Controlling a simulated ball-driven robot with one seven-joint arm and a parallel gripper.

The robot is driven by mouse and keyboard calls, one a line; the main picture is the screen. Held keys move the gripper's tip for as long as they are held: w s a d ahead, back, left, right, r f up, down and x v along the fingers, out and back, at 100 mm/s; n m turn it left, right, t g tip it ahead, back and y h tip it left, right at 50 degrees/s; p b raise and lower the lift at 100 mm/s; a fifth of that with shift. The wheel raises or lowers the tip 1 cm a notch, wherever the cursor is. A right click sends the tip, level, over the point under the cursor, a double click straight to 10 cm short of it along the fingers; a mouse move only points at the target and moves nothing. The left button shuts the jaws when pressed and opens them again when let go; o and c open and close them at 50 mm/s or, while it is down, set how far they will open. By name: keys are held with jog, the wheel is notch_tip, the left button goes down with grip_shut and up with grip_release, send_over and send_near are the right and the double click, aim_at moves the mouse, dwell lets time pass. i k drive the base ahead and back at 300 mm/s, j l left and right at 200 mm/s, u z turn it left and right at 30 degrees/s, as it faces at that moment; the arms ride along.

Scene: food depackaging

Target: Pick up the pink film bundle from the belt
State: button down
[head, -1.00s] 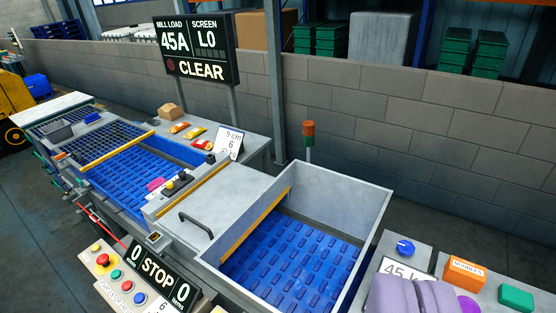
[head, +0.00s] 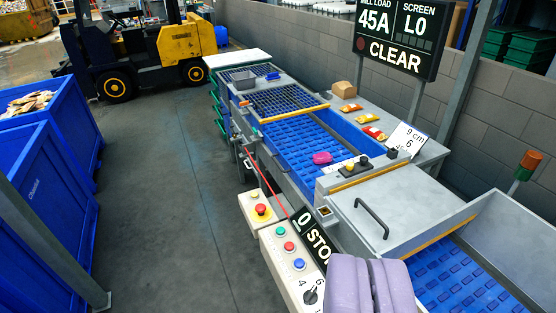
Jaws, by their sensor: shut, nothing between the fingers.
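The pink film bundle (head: 322,158) lies on the blue belt (head: 303,150), close to the near end of the open belt stretch, just before the grey hood. My gripper (head: 368,288) shows as two purple padded fingers at the bottom of the head view. The fingers are pressed together with nothing between them. The gripper is nearer to me than the bundle and well apart from it, in front of the grey hood and control panel.
A grey hood (head: 400,200) with a black handle covers the belt's middle. A control panel (head: 284,245) and a red cord stand on its left. Food packs (head: 366,115) lie on the right side table. Blue bins (head: 40,190) and a forklift (head: 150,55) border open floor.

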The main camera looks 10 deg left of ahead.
aim_at(321, 158)
jog(key=i+j+u, duration=0.6)
jog(key=i+u, duration=0.6)
jog(key=i, duration=0.2)
jog(key=i+j, duration=0.1)
jog(key=i, duration=1.3)
jog(key=i+z, duration=0.35)
jog(key=i, duration=0.25)
jog(key=i+j+z, duration=0.1)
jog(key=i+z, duration=0.2)
jog(key=i, duration=0.35)
jog(key=i+l+z, duration=0.1)
jog(key=i+z, duration=0.15)
jog(key=z, duration=0.2)
jog(key=i+z, duration=0.25)
jog(key=z, duration=0.2)
jog(key=i+z, duration=0.3)
jog(key=z, duration=0.15)
jog(key=i+l+z, duration=0.15)
jog(key=i+z, duration=0.35)
jog(key=i, duration=0.2)
